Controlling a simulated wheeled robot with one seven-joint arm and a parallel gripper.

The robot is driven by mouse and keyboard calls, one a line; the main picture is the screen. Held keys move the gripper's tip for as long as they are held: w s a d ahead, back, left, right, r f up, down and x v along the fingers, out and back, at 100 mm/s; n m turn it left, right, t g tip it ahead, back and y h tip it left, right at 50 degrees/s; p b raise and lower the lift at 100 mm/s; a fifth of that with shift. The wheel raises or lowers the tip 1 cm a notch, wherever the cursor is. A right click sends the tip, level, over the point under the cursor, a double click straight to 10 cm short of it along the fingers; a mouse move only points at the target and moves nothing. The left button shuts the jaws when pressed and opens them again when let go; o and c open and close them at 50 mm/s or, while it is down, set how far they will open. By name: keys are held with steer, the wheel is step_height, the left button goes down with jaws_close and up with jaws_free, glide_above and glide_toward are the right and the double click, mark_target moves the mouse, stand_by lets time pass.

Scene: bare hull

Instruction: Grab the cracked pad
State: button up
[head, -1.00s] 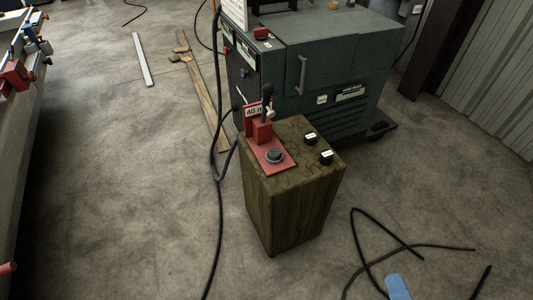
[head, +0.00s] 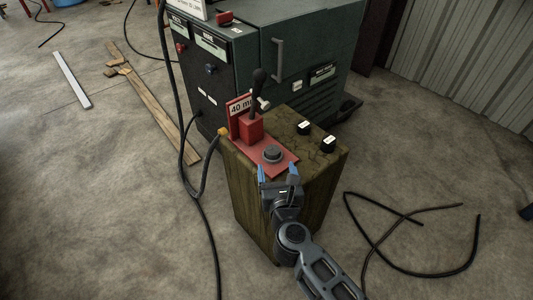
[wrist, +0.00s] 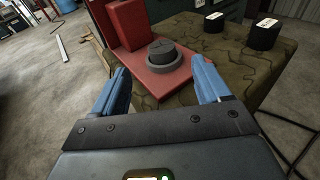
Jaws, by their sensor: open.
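A dark round pad (head: 273,154) sits in a grey ring on the red plate of a fixture on top of a brown box. In the wrist view this pad (wrist: 164,53) has faint lines on its top, perhaps cracks. Two black round pads with white labels, the far one (head: 304,128) and the near one (head: 328,145), stand on the box top to the right; I see no clear cracks on them. My gripper (head: 278,172) is open and empty, its blue fingers just in front of the ringed pad, apart from it. In the wrist view the pad appears between the fingertips (wrist: 160,68).
The fixture's red block and black lever (head: 258,92) rise behind the ringed pad, beside a "40 m" sign (head: 239,107). The box (head: 325,195) has a cracked-looking top. A green cabinet (head: 310,75) stands close behind. Black cables (head: 211,240) lie on both sides.

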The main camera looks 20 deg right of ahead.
mark_target(273, 152)
steer(key=shift+b+x, duration=0.6)
steer(key=shift+x, duration=3)
steer(key=shift+d, duration=0.1)
steer(key=shift+c, duration=0.3)
steer(key=c, duration=1.1)
